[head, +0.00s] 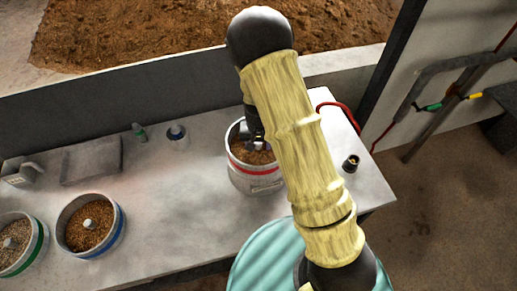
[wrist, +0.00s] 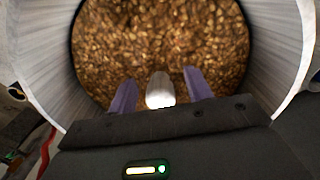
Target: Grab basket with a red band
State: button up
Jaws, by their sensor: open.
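The basket with a red band (head: 244,172) stands upright on the grey table (head: 180,195), near its right end, and holds brown grain. Its pale inner wall (wrist: 268,45) and the grain fill most of the wrist view. A light knob (wrist: 160,90) rises from the middle of the grain. My gripper (wrist: 160,92) is open over the basket, with one purple finger on each side of the knob. I cannot tell whether the fingers touch it. In the head view my arm partly covers the basket's right side.
A blue-banded basket (head: 118,230) and a green-banded basket (head: 38,250) stand at the left. A small dark cup (head: 351,163) and a red cable (head: 345,108) lie to the right of my arm. A low wall (head: 60,116) runs behind the table. The table's middle is mostly clear.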

jog(key=shift+c, duration=0.4)
grip_shut()
jog(key=shift+w+r, duration=0.1)
jog(key=shift+w+a+r, duration=0.1)
jog(key=shift+r, duration=0.35)
notch_tip(320, 180, up, 9)
jog(key=shift+r+b, duration=0.1)
jog(key=shift+b, duration=0.6)
